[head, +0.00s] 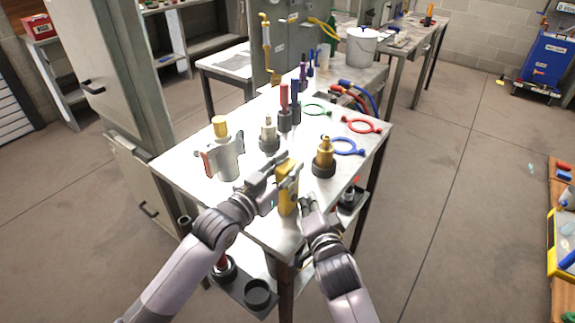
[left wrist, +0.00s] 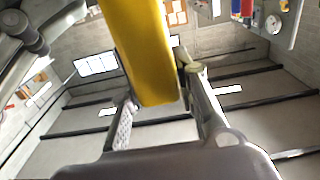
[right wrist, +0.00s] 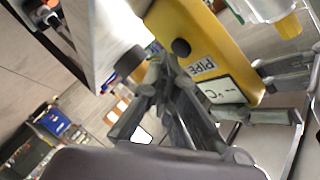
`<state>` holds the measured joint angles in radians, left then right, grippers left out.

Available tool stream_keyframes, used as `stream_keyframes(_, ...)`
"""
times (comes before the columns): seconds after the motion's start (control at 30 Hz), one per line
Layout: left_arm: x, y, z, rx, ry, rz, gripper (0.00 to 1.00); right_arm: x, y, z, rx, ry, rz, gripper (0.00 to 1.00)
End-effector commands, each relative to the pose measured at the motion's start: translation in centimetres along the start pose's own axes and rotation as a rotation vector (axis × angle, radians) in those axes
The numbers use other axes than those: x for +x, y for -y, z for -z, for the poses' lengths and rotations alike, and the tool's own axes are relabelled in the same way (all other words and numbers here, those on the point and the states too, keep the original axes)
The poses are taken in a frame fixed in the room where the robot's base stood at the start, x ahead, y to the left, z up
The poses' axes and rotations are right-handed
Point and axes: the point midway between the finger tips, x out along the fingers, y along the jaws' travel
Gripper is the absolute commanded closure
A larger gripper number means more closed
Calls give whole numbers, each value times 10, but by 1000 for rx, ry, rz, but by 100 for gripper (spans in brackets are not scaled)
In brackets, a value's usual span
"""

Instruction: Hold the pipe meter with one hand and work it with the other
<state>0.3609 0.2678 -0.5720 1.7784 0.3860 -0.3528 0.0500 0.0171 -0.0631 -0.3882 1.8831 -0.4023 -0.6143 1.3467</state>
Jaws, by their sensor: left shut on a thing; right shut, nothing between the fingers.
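The pipe meter is a yellow block-shaped device (head: 287,192) held above the front of the metal table. My left gripper (head: 284,176) is shut on it, with one finger on each side of the yellow body (left wrist: 148,60). In the right wrist view the yellow meter (right wrist: 205,45) shows a "PIPE" label, a dark round button and a small display reading "°C". My right gripper (right wrist: 165,75) is shut and empty, its fingertips close to the meter's face near the button. Whether they touch it I cannot tell. In the head view my right gripper (head: 308,208) is just right of the meter.
The metal table (head: 185,160) carries a silver fitting with a yellow cap (head: 222,150), a brass valve (head: 324,160), a grey valve (head: 269,135) and coloured ring tags (head: 361,126). Open floor lies to the right.

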Motion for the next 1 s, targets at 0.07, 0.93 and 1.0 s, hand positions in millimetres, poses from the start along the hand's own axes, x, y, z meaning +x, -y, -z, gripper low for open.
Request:
stream_keyframes(0.07,0,0,-1,-1,2,-1,100,-2,-2,1,0,0,0,100)
stream_keyframes(0.93,0,0,-1,-1,2,0,100,-41,-30,30,0,0,-1,100)
stream_keyframes(1.0,0,0,-1,-1,2,0,100,-43,-31,31,-1,0,0,100)
